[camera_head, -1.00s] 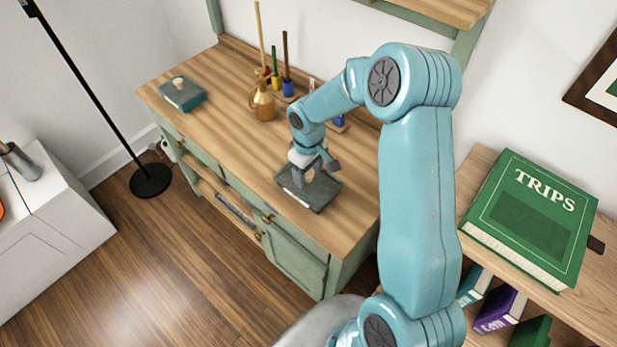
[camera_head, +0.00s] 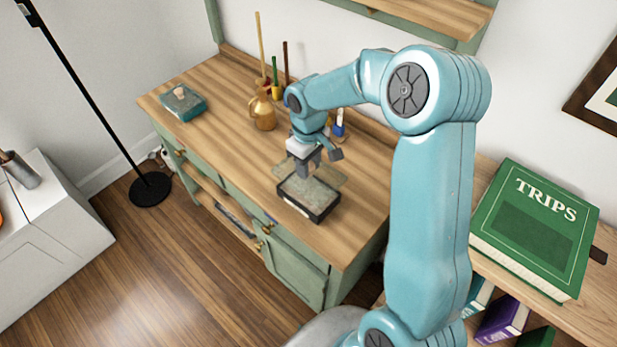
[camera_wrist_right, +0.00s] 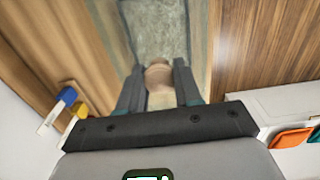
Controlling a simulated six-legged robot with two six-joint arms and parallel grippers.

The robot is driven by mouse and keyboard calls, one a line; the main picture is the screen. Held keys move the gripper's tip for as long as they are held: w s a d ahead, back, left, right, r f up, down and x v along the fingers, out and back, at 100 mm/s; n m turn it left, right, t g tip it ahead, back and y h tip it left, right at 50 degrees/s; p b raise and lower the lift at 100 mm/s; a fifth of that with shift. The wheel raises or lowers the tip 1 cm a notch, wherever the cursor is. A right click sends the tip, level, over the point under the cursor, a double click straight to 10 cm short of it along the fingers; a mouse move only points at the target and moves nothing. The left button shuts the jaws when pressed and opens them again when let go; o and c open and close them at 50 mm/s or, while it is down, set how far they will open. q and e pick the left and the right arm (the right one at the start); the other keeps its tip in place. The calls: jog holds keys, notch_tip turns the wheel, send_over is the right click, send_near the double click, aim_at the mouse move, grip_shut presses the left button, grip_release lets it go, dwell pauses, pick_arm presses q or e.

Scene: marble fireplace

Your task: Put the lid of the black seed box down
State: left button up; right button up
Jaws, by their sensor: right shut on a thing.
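The black seed box (camera_head: 322,214) stands on the wooden cabinet top, below my right gripper. It is open, with a pale grey-green inside showing. My right gripper (camera_head: 309,168) is shut on the round wooden knob of the lid (camera_head: 332,175) and holds the lid above the box, a little toward the back. The lid looks like a thin see-through plate. In the right wrist view the knob (camera_wrist_right: 158,76) sits between the two fingers, with the lid (camera_wrist_right: 158,28) beyond it. The left gripper is not in view.
A teal box with a knobbed lid (camera_head: 183,106) stands at the cabinet's far left. A golden jug (camera_head: 263,112) and several upright coloured tools stand at the back. The cabinet top (camera_head: 215,135) is clear between the two boxes. The green TRIPS book (camera_head: 540,228) lies at right.

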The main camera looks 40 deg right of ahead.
notch_tip(320, 180, up, 14)
jog(key=w+m, duration=0.2)
jog(key=s+d+f+m+b, duration=0.1)
jog(key=d+f+m, duration=0.1)
jog(key=d+f, duration=0.4)
jog(key=s+d+f+m+b, duration=0.2)
jog(key=d+f, duration=0.4)
jog(key=f, duration=0.1)
jog(key=s+d+f+m+b, duration=0.1)
jog(key=s+d+f+m, duration=0.1)
jog(key=d+f, duration=0.4)
jog(key=shift+s+d+f+m+b, duration=0.2)
jog(key=shift+m+b, duration=0.1)
jog(key=shift+m, duration=0.2)
notch_tip(320, 180, down, 4)
jog(key=shift+r, duration=0.1)
jog(key=shift+f, duration=0.3)
